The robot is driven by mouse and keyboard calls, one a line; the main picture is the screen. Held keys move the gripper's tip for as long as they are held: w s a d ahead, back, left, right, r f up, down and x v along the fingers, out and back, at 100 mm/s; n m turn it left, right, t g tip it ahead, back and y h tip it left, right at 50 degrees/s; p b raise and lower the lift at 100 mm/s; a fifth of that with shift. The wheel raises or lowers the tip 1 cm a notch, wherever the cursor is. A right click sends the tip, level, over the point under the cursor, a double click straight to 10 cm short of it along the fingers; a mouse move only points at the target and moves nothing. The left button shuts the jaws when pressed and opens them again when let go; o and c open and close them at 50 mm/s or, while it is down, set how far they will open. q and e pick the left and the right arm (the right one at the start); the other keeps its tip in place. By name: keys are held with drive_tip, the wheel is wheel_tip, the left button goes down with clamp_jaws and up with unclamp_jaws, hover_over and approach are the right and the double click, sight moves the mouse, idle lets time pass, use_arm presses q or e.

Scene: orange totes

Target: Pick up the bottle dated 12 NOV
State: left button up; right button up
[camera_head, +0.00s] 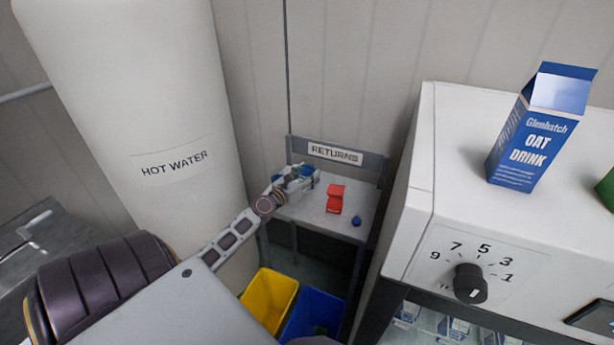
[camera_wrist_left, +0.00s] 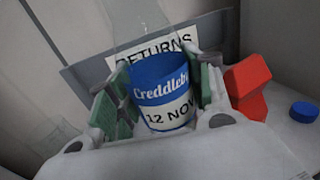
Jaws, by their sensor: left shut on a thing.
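In the head view my left gripper (camera_head: 299,182) is at the left part of the small table marked RETURNS (camera_head: 345,225). Only a bit of blue shows of the bottle there. I cannot tell whether the bottle touches the tabletop. My right gripper is not in view.
A red object (camera_head: 335,199) and a small blue cap-like thing (camera_head: 356,221) lie right of the gripper. A yellow bin (camera_head: 268,301) and a blue bin (camera_head: 318,308) stand below. A hot water tank (camera_head: 150,110) rises left; a white appliance (camera_head: 450,190) bearing an oat drink carton (camera_head: 537,130) stands right.

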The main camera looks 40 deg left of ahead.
use_arm(q)
drive_tip(key=shift+r, duration=0.45)
drive_tip(key=shift+r+p, duration=0.1)
drive_tip(key=shift+p, duration=0.3)
drive_tip(key=shift+r, duration=0.25)
drive_tip(key=shift+r+p, duration=0.3)
drive_tip(key=shift+p, duration=0.15)
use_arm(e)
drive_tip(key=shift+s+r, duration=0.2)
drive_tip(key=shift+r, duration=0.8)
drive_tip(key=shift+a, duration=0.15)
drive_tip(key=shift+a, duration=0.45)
